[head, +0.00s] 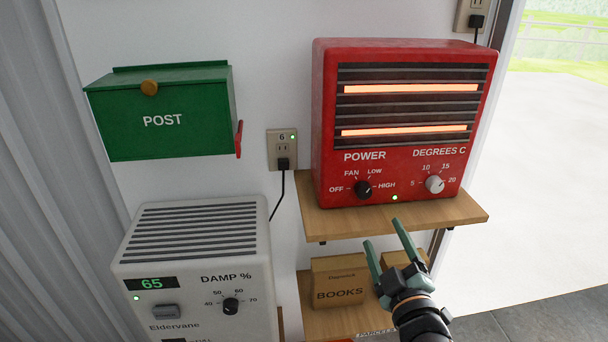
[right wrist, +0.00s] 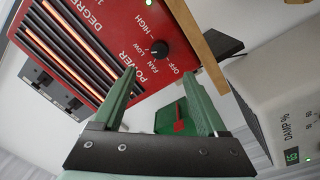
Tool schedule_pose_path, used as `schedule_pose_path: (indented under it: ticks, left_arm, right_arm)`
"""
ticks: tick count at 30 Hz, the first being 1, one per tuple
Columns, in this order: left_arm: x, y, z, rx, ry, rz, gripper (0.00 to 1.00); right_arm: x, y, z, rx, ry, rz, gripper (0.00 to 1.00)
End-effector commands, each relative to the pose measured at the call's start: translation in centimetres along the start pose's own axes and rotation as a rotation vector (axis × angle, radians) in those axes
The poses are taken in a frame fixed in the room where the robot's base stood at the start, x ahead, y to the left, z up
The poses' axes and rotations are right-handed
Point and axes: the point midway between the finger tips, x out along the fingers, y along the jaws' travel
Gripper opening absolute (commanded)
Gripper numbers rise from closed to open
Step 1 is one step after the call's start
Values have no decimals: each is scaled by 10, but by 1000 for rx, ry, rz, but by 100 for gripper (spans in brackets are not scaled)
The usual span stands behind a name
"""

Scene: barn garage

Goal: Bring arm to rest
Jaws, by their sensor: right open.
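My right gripper (head: 385,246) is in the head view at the lower right, just below and in front of the wooden shelf that holds the red heater. It is open, and nothing shows between its green fingers. In the right wrist view the same fingers (right wrist: 163,95) stand apart with the heater beyond them. The red heater (head: 400,120) has two glowing orange bars and a lit green light. Its power knob (head: 363,189) and its white degrees knob (head: 434,184) are untouched by the gripper. My left gripper is not in either view.
The shelf edge (head: 400,221) is close above my gripper. Boxes, one marked BOOKS (head: 339,283), stand on a lower shelf behind it. A white dehumidifier (head: 196,260) reads 65 at left, below a green post box (head: 165,112). An outlet (head: 283,150) has a plug in it. Open doorway at right.

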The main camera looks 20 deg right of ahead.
Motion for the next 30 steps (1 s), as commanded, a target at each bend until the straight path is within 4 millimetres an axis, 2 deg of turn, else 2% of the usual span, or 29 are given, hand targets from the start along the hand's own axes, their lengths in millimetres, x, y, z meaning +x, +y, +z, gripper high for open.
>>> schedule_pose_path:
  ticks: [4,7,8,11,12,15,18,21,24,30]
  left_arm:
    - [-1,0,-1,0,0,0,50]
    - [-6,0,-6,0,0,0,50]
    - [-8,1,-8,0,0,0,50]
    - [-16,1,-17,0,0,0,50]
    - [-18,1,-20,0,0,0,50]
    - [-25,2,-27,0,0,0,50]
    - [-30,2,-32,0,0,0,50]
    - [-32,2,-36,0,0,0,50]
    - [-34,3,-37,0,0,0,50]
    - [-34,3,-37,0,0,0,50]
  right_arm:
    - [-1,-6,2,12,-5,-20,75]
    - [-6,-35,11,71,-32,-108,75]
    - [-10,-48,15,101,-45,-148,75]
    - [-34,-105,35,229,-120,-315,75]
    - [-48,-129,43,286,-159,-385,75]
    - [-90,-181,63,424,-269,-536,75]
    - [-133,-220,79,538,-379,-649,75]
    - [-167,-244,90,615,-465,-720,75]
    - [-188,-257,95,661,-517,-757,75]
    - [-194,-260,97,674,-532,-766,75]
